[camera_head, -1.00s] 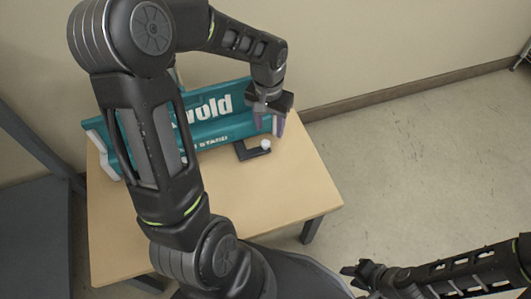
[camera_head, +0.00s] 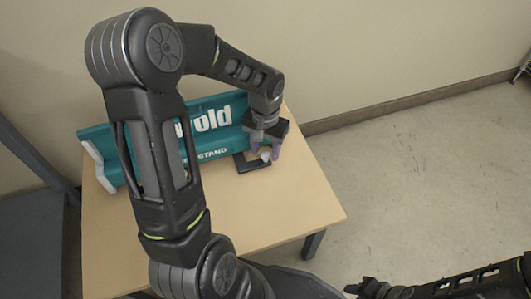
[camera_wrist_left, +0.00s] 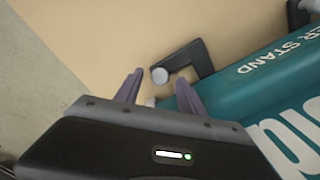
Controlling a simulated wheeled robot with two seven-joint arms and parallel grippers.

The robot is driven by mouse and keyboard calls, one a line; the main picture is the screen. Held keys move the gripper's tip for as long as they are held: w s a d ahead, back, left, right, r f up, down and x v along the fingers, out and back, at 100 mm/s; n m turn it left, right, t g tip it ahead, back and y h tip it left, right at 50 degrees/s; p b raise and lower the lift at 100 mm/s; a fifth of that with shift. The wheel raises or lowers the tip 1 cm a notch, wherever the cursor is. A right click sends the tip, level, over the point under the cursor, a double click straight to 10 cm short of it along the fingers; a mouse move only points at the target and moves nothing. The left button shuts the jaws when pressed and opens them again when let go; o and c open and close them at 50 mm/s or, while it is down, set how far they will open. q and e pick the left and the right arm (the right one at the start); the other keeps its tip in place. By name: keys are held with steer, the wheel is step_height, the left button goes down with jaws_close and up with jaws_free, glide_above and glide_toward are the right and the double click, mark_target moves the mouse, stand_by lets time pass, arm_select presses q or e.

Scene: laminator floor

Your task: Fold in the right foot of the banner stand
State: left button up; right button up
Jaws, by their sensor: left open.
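The teal banner stand (camera_head: 210,147) with white lettering lies on the wooden table; my left arm covers part of it. Its right foot is a dark bent bar (camera_head: 246,166) with a pale round knob at its end, sticking out from the stand's front. The foot also shows in the left wrist view (camera_wrist_left: 188,60). My left gripper (camera_head: 264,158) is open, its purple fingers pointing down at the knob. In the left wrist view the knob lies just beyond and between the fingertips, and contact cannot be told. My right gripper (camera_head: 367,288) is low at the bottom edge, away from the table.
The wooden table (camera_head: 262,215) is bare in front of the stand. The wall is close behind it. Open floor (camera_head: 420,170) lies to the right, and a dark grey frame (camera_head: 35,220) stands at the left.

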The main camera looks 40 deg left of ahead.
arm_select(q)
steer(key=shift+f, duration=0.55)
steer(key=shift+c, duration=0.2)
jaws_close()
stand_by(0.9)
